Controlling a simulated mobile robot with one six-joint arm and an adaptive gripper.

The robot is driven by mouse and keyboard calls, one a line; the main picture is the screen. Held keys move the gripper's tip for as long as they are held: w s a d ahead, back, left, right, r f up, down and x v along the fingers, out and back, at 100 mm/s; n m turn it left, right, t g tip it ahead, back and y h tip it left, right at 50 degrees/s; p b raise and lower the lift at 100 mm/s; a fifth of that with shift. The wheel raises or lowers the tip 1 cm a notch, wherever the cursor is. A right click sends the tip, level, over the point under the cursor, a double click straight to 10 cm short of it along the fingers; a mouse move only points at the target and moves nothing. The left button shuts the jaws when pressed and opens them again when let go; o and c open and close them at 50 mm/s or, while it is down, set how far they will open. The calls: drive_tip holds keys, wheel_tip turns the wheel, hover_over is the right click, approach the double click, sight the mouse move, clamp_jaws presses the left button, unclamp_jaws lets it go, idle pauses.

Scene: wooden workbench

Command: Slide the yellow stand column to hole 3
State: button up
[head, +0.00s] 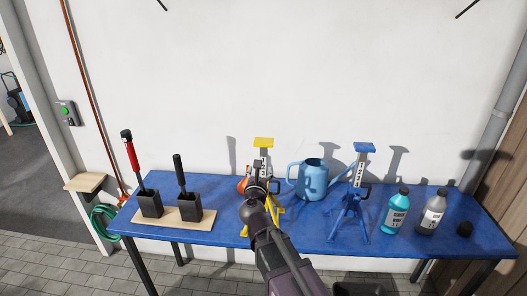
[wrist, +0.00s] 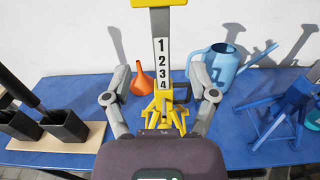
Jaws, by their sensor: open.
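The yellow stand (wrist: 163,112) stands upright on the blue bench. Its column (wrist: 161,47) carries a white strip numbered 1 to 4 from the top down, all showing above the yellow base in the wrist view. A flat yellow top plate (head: 263,142) caps the column. A dark loop handle (wrist: 181,95) is at the column's right side. My gripper (wrist: 160,72) is open and empty, with one finger either side of the column in the wrist view and gaps on both sides. In the head view my arm hides much of the stand's base. The pin hole cannot be made out.
An orange funnel (wrist: 143,84) stands behind left, a blue watering can (head: 313,180) behind right. A blue numbered stand (head: 360,180) is further right, then a teal bottle (head: 396,213) and a grey bottle (head: 432,214). Black holders (head: 150,204) with tools sit at left.

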sight(263, 153)
drive_tip(key=w, duration=1.3)
drive_tip(key=shift+d, duration=0.25)
clamp_jaws()
